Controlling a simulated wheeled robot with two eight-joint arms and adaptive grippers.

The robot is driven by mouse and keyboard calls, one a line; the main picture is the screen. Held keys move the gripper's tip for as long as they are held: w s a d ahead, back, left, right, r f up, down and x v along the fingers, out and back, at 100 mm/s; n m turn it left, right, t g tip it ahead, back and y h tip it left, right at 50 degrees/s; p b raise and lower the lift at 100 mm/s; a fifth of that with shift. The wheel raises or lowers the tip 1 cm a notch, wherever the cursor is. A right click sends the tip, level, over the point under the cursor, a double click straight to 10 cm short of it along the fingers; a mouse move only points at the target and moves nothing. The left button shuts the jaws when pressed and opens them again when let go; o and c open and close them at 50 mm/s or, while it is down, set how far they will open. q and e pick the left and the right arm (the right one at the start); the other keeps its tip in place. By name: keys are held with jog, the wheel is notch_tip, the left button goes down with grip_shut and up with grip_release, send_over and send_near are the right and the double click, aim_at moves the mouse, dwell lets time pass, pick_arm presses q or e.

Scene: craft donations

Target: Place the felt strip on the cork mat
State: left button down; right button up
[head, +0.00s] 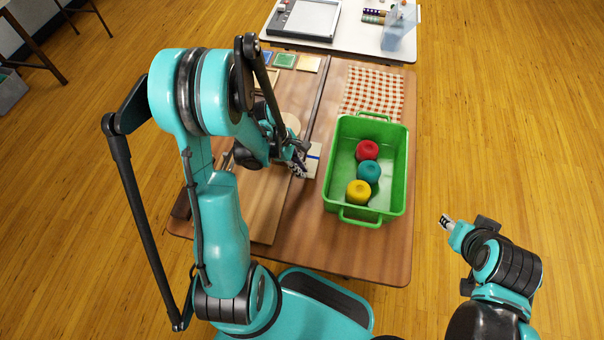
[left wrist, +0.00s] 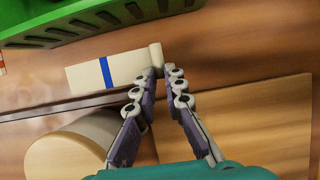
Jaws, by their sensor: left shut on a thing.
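The felt strip (left wrist: 85,74) is cream with a blue band, and one end looks rolled or folded. It also shows in the head view (head: 311,166), beside the green bin. My left gripper (left wrist: 162,73) is shut on the strip's rolled end; it shows in the head view (head: 301,167) partly behind my arm. What looks like the cork mat, a flat tan sheet (left wrist: 250,122), lies right of the fingers in the left wrist view and below them in the head view (head: 267,208). My right gripper (head: 446,222) is off the table's right side; its finger gap is too small to judge.
The green bin (head: 336,196) holds red, teal and yellow round pieces. A pale cylinder (left wrist: 65,158) stands beside the left gripper. A dark rail (head: 317,98) crosses the table. A checked cloth (head: 372,88) lies behind the bin. A white table (head: 345,30) stands farther back.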

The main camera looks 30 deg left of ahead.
aim_at(306, 180)
pick_arm(q)
jog(key=shift+w+a+f, duration=0.1)
jog(key=shift+w+f, duration=0.3)
jog(key=shift+w, duration=0.1)
notch_tip(306, 180, down, 4)
jog(key=shift+r+b, duration=0.1)
jog(key=shift+b, duration=0.95)
jog(key=c, duration=1.6)
grip_release()
jog(key=shift+c, duration=0.2)
jog(key=shift+o, duration=0.2)
